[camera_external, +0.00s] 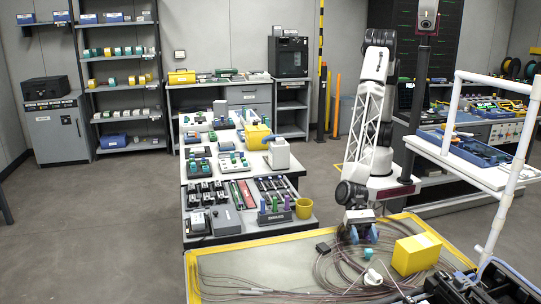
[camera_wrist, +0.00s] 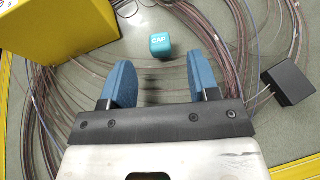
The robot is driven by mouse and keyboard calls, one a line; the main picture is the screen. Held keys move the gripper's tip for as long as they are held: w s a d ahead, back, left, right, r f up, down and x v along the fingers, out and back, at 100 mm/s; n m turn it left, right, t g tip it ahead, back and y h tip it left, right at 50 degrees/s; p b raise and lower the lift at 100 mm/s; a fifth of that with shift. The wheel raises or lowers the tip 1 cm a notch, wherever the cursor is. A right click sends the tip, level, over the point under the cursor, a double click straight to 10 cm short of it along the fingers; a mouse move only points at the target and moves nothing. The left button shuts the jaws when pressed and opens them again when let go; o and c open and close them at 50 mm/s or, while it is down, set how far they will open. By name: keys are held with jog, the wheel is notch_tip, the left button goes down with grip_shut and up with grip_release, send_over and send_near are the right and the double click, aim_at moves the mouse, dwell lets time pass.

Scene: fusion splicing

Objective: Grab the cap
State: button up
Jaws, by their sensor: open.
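In the external view the cap (camera_external: 368,253) sits on the yellow-edged mat, just in front of my gripper (camera_external: 358,238). My gripper (camera_wrist: 158,70) has two blue fingers set apart, with nothing between them. It is above the mat and does not appear to touch the cap.
A yellow box (camera_external: 416,253) stands close to the right of the cap in the external view. A black box (camera_wrist: 289,82) lies to the right in the wrist view. Loose fibre coils (camera_external: 325,268) spread around the cap. A white piece (camera_external: 373,276) lies nearby.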

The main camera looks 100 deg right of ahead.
aim_at(368, 249)
jog(key=shift+x, duration=1.6)
jog(key=shift+f, duration=0.1)
jog(key=shift+c, duration=0.3)
jog(key=c, duration=0.9)
